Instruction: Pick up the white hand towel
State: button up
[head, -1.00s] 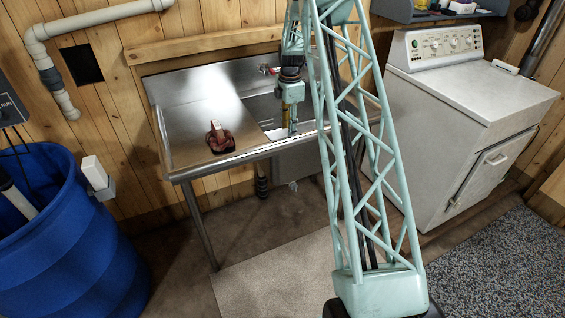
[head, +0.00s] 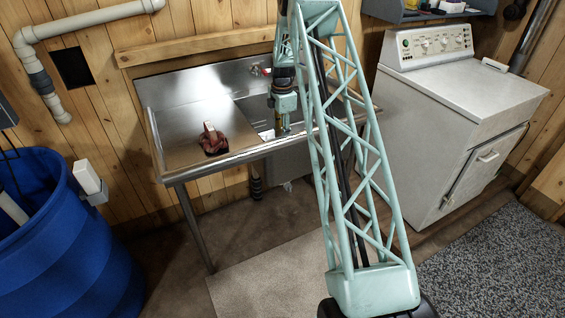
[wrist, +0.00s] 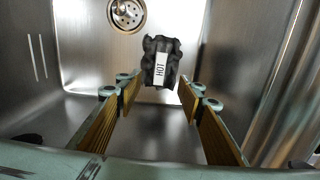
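No white hand towel can be made out with certainty. In the head view a small pale patch (head: 266,134) shows at the near left edge of the sink basin, beside my gripper; I cannot tell if it is cloth or a reflection. My gripper (head: 283,128) points down into the basin of the steel sink (head: 185,108). In the wrist view my gripper (wrist: 160,92) is open, its yellowish finger pads apart. A black lumpy object with a white "HOT" label (wrist: 160,65) appears between and beyond the fingertips; contact is not visible.
A reddish-brown object (head: 212,139) stands on the left drainboard. The basin drain (wrist: 127,14) shows in the wrist view. A faucet (head: 262,69) is on the back wall. A white appliance (head: 450,110) stands right, a blue barrel (head: 75,240) left.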

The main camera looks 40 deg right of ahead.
jog(key=shift+w+f+b, duration=0.1)
jog(key=shift+f+b, duration=0.3)
jog(key=shift+f, duration=2.6)
jog(key=shift+f, duration=0.1)
jog(key=shift+f+b, duration=0.65)
jog(key=shift+f, duration=1.85)
jog(key=shift+c, duration=0.7)
jog(key=c, duration=0.9)
